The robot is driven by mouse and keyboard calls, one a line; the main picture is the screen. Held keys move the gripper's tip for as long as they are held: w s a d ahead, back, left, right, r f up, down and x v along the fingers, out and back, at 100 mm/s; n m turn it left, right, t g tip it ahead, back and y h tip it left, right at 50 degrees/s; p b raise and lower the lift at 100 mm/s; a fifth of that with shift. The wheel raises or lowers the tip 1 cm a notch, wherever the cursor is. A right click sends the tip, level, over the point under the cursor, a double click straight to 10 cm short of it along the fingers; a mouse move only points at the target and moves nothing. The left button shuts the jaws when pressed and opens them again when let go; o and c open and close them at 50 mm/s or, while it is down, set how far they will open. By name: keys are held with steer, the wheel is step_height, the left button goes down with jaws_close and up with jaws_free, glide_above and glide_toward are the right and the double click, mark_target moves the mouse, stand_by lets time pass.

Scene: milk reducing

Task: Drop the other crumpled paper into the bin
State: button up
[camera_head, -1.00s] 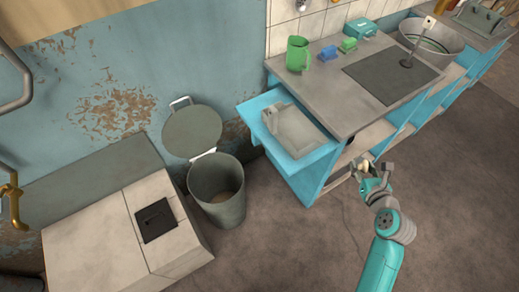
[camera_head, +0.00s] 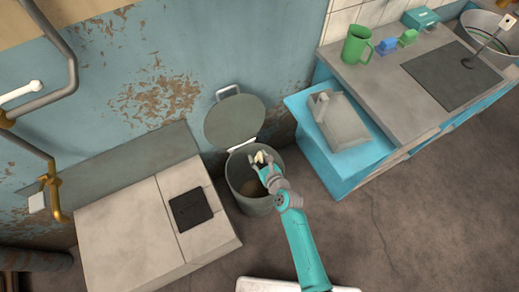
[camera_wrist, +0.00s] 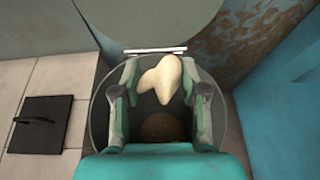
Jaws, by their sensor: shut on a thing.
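A pale cream crumpled paper (camera_wrist: 161,78) is held between the fingers of my gripper (camera_wrist: 158,100) in the wrist view. In the head view my gripper (camera_head: 266,165) is over the mouth of the grey-green bin (camera_head: 250,198), with the paper (camera_head: 262,157) at its tip. The bin's round lid (camera_head: 234,121) stands open behind it, towards the wall. In the wrist view the bin's rim (camera_wrist: 98,118) surrounds the fingers, and a brownish patch shows at the bottom inside. I cannot tell what that patch is.
A pale box-like unit (camera_head: 140,228) with a dark square plate (camera_head: 191,208) stands left of the bin. Pipes (camera_head: 52,75) run along the left wall.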

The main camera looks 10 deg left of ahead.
step_height(320, 180, down, 6)
stand_by(0.6)
steer(key=shift+f, duration=0.1)
steer(key=o, duration=0.7)
steer(key=shift+o, duration=0.2)
steer(key=v, duration=1.2)
